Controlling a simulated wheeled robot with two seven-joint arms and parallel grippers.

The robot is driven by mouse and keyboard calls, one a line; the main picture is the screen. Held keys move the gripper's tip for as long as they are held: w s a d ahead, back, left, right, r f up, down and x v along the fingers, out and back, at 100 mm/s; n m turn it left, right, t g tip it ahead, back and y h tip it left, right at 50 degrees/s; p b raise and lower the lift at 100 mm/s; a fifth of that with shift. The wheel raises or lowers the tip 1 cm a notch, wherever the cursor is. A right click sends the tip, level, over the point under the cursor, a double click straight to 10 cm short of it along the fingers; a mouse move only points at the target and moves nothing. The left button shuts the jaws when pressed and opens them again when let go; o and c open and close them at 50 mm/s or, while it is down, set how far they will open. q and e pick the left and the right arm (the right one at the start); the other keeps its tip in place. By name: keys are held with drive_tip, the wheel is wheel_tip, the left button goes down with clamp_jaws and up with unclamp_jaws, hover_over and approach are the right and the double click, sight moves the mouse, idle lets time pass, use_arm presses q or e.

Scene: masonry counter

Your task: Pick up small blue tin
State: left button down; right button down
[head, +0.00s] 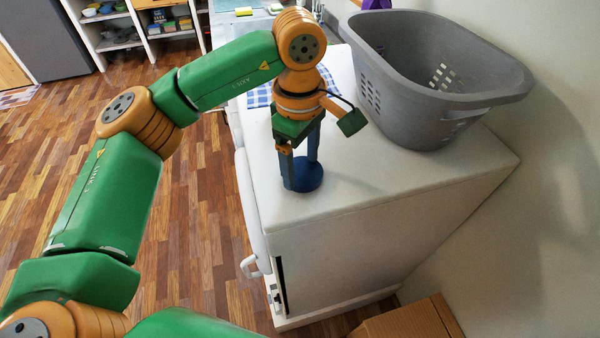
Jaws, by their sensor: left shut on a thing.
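The small blue tin (303,175) is a short round blue thing on the white top near its front left corner. My left gripper (301,165) reaches down over it from above, with its fingers on either side of the tin. The gripper is shut on the tin. The tin looks upright, and its base appears to be at or very near the white surface. The fingers hide part of its upper side. My right gripper is not in view.
A grey laundry basket (440,110) stands on the white appliance (400,185) to the right, near the wall. A blue checked cloth (262,96) lies behind my left gripper. A cardboard box (410,320) stands on the floor below. The white top in front of the basket is clear.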

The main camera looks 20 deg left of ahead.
sight(299, 176)
use_arm(q)
drive_tip(key=shift+s+f+b, duration=0.15)
drive_tip(key=shift+f+b, duration=0.25)
drive_tip(key=shift+b, duration=0.1)
drive_tip(key=r, duration=0.4)
drive_tip(key=shift+s+b, duration=0.25)
drive_tip(key=shift+b, duration=0.05)
drive_tip(key=s+a+r, duration=0.2)
drive_tip(key=s+r, duration=0.6)
drive_tip(key=s, duration=0.4)
drive_tip(key=shift+s+a+r, duration=0.2)
drive_tip(key=shift+r, duration=0.05)
drive_tip(key=shift+c, duration=1.6)
unclamp_jaws()
